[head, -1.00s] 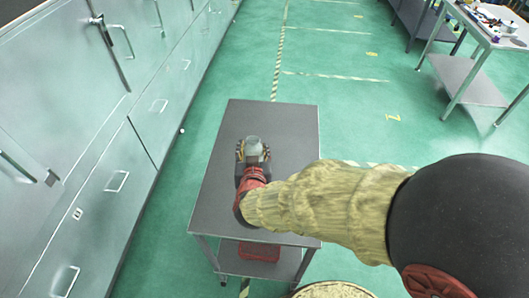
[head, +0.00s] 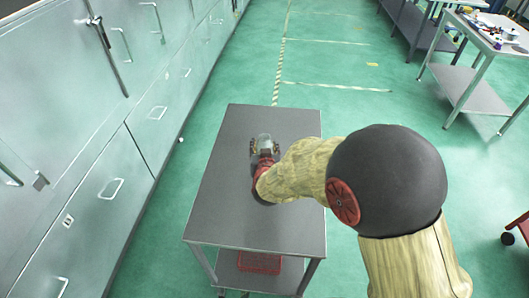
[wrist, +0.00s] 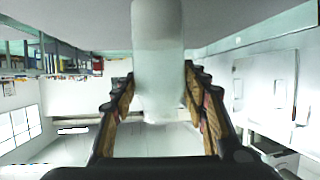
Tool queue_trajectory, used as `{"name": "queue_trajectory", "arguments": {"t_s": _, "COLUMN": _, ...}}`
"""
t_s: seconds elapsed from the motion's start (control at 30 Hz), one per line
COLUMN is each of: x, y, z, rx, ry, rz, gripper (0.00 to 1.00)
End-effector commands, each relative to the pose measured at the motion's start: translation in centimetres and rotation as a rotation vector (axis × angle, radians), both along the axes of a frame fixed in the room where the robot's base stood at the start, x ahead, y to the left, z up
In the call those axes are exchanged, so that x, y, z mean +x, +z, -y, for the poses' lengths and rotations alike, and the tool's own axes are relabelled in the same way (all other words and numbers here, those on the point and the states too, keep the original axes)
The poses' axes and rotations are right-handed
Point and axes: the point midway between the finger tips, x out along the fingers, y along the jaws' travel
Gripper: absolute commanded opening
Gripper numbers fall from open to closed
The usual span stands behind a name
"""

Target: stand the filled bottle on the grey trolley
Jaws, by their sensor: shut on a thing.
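The bottle (head: 264,140) is pale and translucent, and it is above the middle of the grey trolley (head: 225,210). My gripper (head: 264,149) is shut on it, with one finger on each side. In the wrist view the bottle (wrist: 158,45) runs from between the fingers to the top edge of the picture, so one end is cut off. A paler, whitish part fills the portion nearest the fingers. I cannot tell whether the bottle's base touches the trolley top.
The trolley top is otherwise bare. A red crate (head: 259,262) sits on its lower shelf. Grey cabinets (head: 90,130) with handles line the left. A cluttered workbench (head: 495,40) stands at the far right. Green floor is open behind the trolley.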

Motion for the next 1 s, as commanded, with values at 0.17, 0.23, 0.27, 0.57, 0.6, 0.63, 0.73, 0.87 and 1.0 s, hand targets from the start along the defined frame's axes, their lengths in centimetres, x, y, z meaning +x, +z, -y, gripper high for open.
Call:
{"name": "queue_trajectory", "arguments": {"t_s": 0.17, "x": -0.02, "y": -1.81, "z": -0.04, "rx": -0.001, "ry": 0.0, "rz": 0.0, "gripper": 0.13}}
{"name": "queue_trajectory", "arguments": {"t_s": 0.23, "x": -0.02, "y": -1.66, "z": -0.04, "rx": -0.001, "ry": 0.001, "rz": 0.0, "gripper": 0.13}}
{"name": "queue_trajectory", "arguments": {"t_s": 0.27, "x": -0.03, "y": -1.63, "z": -0.04, "rx": -0.001, "ry": 0.001, "rz": 0.0, "gripper": 0.13}}
{"name": "queue_trajectory", "arguments": {"t_s": 0.57, "x": -0.08, "y": -1.99, "z": -0.03, "rx": -0.001, "ry": 0.0, "rz": -0.002, "gripper": 0.48}}
{"name": "queue_trajectory", "arguments": {"t_s": 0.6, "x": -0.07, "y": -1.98, "z": -0.03, "rx": -0.001, "ry": 0.0, "rz": -0.002, "gripper": 0.5}}
{"name": "queue_trajectory", "arguments": {"t_s": 0.63, "x": -0.07, "y": -1.98, "z": -0.03, "rx": -0.001, "ry": 0.0, "rz": -0.002, "gripper": 0.52}}
{"name": "queue_trajectory", "arguments": {"t_s": 0.73, "x": -0.08, "y": -1.97, "z": -0.03, "rx": -0.001, "ry": 0.0, "rz": -0.002, "gripper": 0.58}}
{"name": "queue_trajectory", "arguments": {"t_s": 0.87, "x": -0.08, "y": -1.97, "z": -0.02, "rx": -0.001, "ry": 0.0, "rz": -0.002, "gripper": 0.62}}
{"name": "queue_trajectory", "arguments": {"t_s": 1.0, "x": -0.08, "y": -1.97, "z": -0.02, "rx": -0.001, "ry": 0.0, "rz": -0.002, "gripper": 0.62}}
